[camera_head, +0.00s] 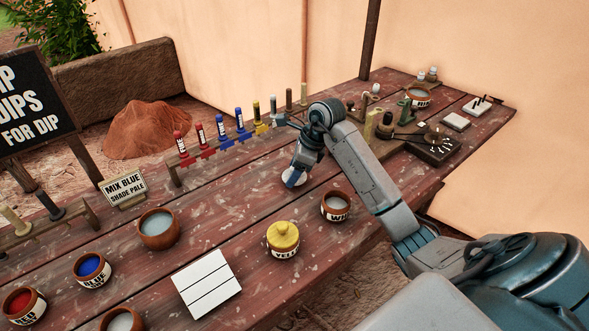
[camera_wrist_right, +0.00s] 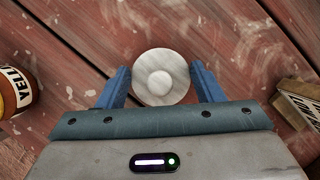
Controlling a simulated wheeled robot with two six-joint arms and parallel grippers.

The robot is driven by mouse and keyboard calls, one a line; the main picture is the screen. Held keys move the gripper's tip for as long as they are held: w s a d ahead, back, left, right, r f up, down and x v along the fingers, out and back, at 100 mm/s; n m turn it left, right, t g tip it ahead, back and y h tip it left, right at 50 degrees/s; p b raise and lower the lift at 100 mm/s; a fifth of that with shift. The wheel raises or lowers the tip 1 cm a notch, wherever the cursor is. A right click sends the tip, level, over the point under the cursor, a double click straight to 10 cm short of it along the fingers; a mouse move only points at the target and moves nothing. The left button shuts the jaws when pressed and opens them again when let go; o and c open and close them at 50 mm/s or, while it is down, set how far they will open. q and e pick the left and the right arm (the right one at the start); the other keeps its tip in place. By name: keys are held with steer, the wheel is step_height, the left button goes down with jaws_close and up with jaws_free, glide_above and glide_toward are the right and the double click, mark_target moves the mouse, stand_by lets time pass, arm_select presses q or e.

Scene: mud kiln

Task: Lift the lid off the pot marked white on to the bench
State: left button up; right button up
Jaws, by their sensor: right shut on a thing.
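The pot marked white (camera_head: 335,207) stands open on the bench (camera_head: 250,210), with pale paint inside. Its label is partly cut off. A round white lid with a knob (camera_wrist_right: 161,77) lies between the blue fingers of my right gripper (camera_wrist_right: 161,88) in the right wrist view. In the head view the lid (camera_head: 287,174) is at the bench top, left of and behind the open pot. My right gripper (camera_head: 294,178) is shut on the lid from above. I cannot tell whether the lid touches the bench. My left gripper is not in view.
The yellow-lidded pot (camera_head: 283,238) stands in front of the white pot. A white panel (camera_head: 206,284), a clay bowl (camera_head: 159,228) and the blue pot (camera_head: 92,269) are to the left. A rack of coloured handles (camera_head: 240,125) runs behind. Bare planks surround the lid.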

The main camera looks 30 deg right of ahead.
stand_by(0.9)
steer(key=shift+f+b, duration=0.7)
steer(key=shift+b, duration=0.65)
stand_by(0.7)
steer(key=o, duration=1)
steer(key=shift+o, duration=0.6)
steer(key=shift+o, duration=1.1)
steer(key=shift+r+p, duration=2.15)
steer(key=shift+r, duration=1.65)
